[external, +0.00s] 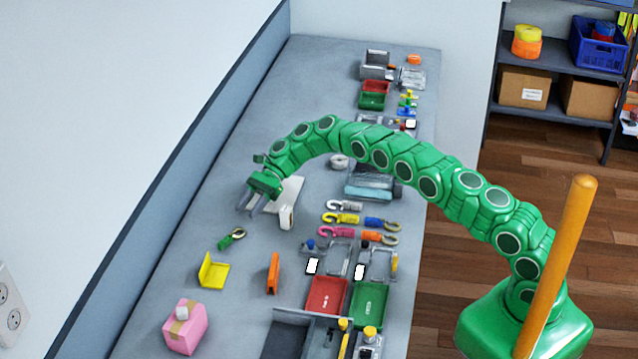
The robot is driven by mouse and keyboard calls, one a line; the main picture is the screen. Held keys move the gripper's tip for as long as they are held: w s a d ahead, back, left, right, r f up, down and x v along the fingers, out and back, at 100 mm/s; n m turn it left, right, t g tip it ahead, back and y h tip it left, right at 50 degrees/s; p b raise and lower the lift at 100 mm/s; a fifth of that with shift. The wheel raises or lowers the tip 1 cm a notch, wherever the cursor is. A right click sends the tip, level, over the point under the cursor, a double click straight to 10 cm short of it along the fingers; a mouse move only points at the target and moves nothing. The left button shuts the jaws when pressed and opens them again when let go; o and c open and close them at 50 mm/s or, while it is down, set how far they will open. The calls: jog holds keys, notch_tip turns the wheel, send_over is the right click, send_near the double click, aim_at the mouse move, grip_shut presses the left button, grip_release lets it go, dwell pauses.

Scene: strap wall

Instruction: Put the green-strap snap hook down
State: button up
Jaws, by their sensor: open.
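The green-strap snap hook (231,238) lies on the grey bench, in the left part of the external view. Its green strap is at the lower left and its metal hook at the upper right. My gripper (250,209) is open and appears empty. It is above and slightly right of the hook in the picture, apart from it. Its exact height over the bench (175,248) is hard to tell.
A white stand-like object (286,218) is just right of my gripper. A yellow bracket (212,271), an orange upright piece (273,273) and a pink box (184,327) are nearer the front. Several other snap hooks (340,219) lie to the right. The far left bench is clear.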

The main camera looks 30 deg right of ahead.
jog(key=v, duration=0.3)
jog(key=shift+w+d, duration=0.15)
jog(key=shift+d, duration=0.1)
jog(key=shift+r, duration=0.15)
jog(key=shift+d+r, duration=0.15)
jog(key=shift+r, duration=0.15)
jog(key=s+d+r+n+t+h, duration=0.2)
jog(key=s+d+r+n+h, duration=0.35)
jog(key=s+d+r, duration=1.25)
jog(key=s+d+n+h, duration=0.2)
jog(key=s+d, duration=0.6)
jog(key=s, duration=0.4)
jog(key=s+d+f+n+h, duration=0.1)
jog(key=s+d+n+h, duration=0.1)
jog(key=s+d, duration=0.6)
jog(key=s+d+f+n+t+h, duration=0.1)
jog(key=s+d+n+h, duration=0.2)
jog(key=s+d, duration=0.5)
jog(key=s+n, duration=0.1)
jog(key=s, duration=0.8)
jog(key=shift+s+d, duration=0.35)
jog(key=shift+s, duration=0.05)
